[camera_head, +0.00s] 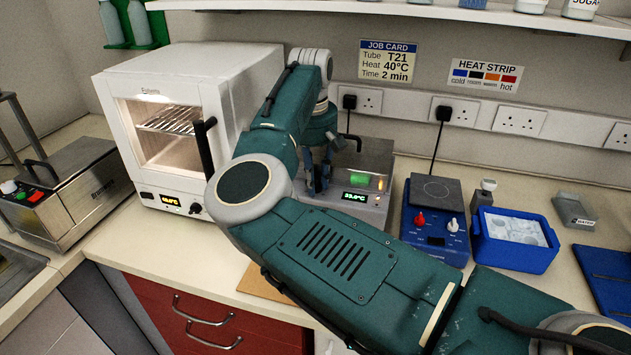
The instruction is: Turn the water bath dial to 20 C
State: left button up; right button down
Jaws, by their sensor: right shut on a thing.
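The water bath (368,165) is a steel box at the middle of the bench, with a lit green window on its top part. Its front display (355,197) glows green; the digits are small, seemingly in the thirties of °C. My right gripper (318,186) points down at the left part of the bath's front, its dark fingers shut on the dial there. The fingers and arm hide the dial, so its pointer cannot be read. My left gripper is not in view.
A white oven (215,110) stands close on the left of my right arm. A blue hotplate stirrer (434,215) and a blue tub (515,255) stand to the right. A job card (388,61) and heat strip (485,76) hang on the wall. A shelf (420,15) runs above.

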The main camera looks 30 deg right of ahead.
jog(key=n+b, duration=0.1)
jog(key=n, duration=0.2)
jog(key=shift+b, duration=0.4)
jog(key=n+b, duration=0.1)
jog(key=n, duration=0.3)
jog(key=shift+t, duration=0.3)
jog(key=n+b, duration=0.1)
jog(key=n, duration=0.2)
jog(key=shift+d+r+n+y+b, duration=0.1)
jog(key=shift+n+y+b, duration=0.2)
jog(key=n+b, duration=0.1)
jog(key=n, duration=0.3)
jog(key=shift+n, duration=0.3)
jog(key=n, duration=0.3)
jog(key=shift+n+y+b, duration=0.3)
jog(key=n, duration=0.4)
jog(key=shift+n, duration=0.3)
jog(key=n+b, duration=0.1)
jog(key=n, duration=0.2)
jog(key=shift+n+g, duration=0.3)
jog(key=shift+g, duration=0.1)
jog(key=shift+n, duration=1.8)
